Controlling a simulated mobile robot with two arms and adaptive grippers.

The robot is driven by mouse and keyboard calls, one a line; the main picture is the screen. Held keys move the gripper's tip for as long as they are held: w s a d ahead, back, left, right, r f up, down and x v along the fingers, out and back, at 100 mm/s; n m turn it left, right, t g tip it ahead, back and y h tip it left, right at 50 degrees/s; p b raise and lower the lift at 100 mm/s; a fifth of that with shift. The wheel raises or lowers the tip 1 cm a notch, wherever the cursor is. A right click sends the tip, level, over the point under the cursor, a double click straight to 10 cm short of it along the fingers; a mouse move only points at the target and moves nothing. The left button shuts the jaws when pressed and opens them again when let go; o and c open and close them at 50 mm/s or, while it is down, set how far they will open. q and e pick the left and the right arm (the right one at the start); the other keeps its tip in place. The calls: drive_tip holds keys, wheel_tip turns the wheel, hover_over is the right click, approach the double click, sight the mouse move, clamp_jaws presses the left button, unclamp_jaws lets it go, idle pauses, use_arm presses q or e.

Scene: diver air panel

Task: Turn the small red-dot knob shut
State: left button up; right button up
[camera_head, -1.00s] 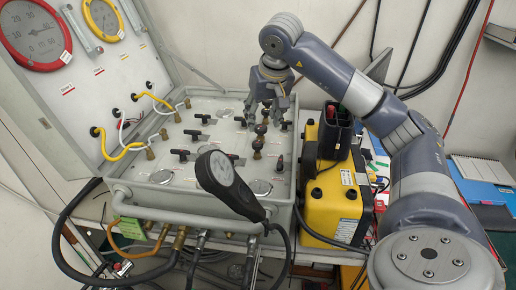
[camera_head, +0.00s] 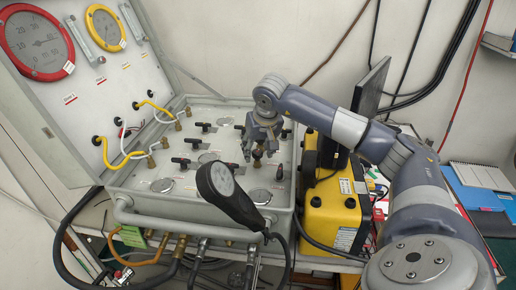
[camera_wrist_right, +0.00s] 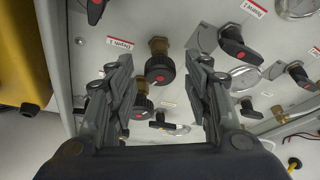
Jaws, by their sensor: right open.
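My right gripper (camera_head: 259,147) is over the right part of the grey valve panel (camera_head: 180,190), pointing down at it. In the right wrist view its two fingers (camera_wrist_right: 158,85) are apart, with nothing held between them. A round black knob (camera_wrist_right: 160,70) on a brass stem, with a small red mark, shows between the fingertips. I cannot see contact. A second, similar round knob (camera_wrist_right: 142,107) shows beyond it, partly behind the left finger. I cannot tell which of them is the small red-dot knob. My left gripper is not in view.
Several black lever handles (camera_wrist_right: 238,45) with red marks surround the round knobs. A yellow box (camera_head: 330,205) stands close to the panel's right side. Hoses (camera_head: 160,250) run along the front.

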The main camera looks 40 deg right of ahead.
drive_tip(key=c, duration=1)
drive_tip(key=shift+m, duration=0.3)
drive_tip(key=m, duration=0.1)
drive_tip(key=m+h+p, duration=0.1)
drive_tip(key=shift+a+r+m+g, duration=0.15)
drive_tip(key=shift+m+g, duration=0.25)
drive_tip(key=m+g+h+p, duration=0.1)
drive_tip(key=m, duration=0.2)
drive_tip(key=shift+w+m+p, duration=0.15)
drive_tip(key=shift+m+p, duration=0.15)
drive_tip(key=shift+p, duration=0.1)
drive_tip(key=m, duration=0.2)
drive_tip(key=m+g+p, duration=0.1)
drive_tip(key=m, duration=0.1)
drive_tip(key=shift+w+g+h, duration=0.1)
drive_tip(key=shift+g+h, duration=0.2)
drive_tip(key=shift+h, duration=0.1)
drive_tip(key=shift+w+m+g+p, duration=0.1)
drive_tip(key=shift+m+g+p, duration=0.5)
drive_tip(key=shift+m, duration=1.1)
